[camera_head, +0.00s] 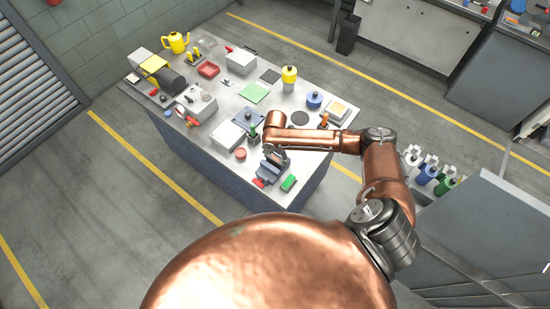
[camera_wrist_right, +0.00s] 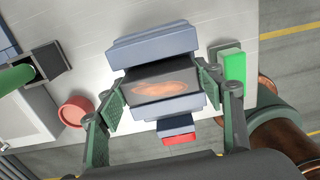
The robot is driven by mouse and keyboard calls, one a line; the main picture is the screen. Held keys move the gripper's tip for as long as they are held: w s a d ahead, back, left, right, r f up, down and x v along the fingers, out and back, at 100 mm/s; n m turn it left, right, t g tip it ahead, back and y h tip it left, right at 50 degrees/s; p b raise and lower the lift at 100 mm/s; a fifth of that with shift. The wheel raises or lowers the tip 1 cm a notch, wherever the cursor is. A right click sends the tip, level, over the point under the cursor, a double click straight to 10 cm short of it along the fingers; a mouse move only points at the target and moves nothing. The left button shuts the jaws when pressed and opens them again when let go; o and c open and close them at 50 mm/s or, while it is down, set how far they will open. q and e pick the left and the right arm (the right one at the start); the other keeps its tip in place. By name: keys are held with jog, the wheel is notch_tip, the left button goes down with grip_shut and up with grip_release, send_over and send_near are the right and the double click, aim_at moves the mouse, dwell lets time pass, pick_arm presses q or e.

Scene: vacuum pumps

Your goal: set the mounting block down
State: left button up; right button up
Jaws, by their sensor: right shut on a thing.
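The mounting block looks like the dark grey block with a coppery sheen on its top (camera_wrist_right: 163,85) in the right wrist view. My right gripper (camera_wrist_right: 164,93) is shut on it, one green-grey finger pad at each side. The gripper also shows in the head view (camera_head: 276,153), low over the near end of the workbench. A blue-grey vise-like fixture (camera_wrist_right: 155,46) shows beyond and in front of the block, which lies between or just above its two parts. I cannot tell whether the block touches it. My left gripper is not in view.
A green block (camera_wrist_right: 233,70) lies right of the fixture. A round red dish (camera_wrist_right: 76,111) and a box with a green handle-like part stand left. A red piece (camera_wrist_right: 180,139) is at the fixture's near end. The workbench (camera_head: 225,97) holds several other items.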

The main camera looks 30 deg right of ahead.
jog(key=shift+f, duration=0.15)
dwell(0.5)
jog(key=o, duration=1.7)
jog(key=shift+f, duration=0.1)
notch_tip(320, 180, up, 12)
jog(key=shift+r, duration=0.1)
jog(key=shift+c, duration=0.2)
grip_shut()
dwell(1.3)
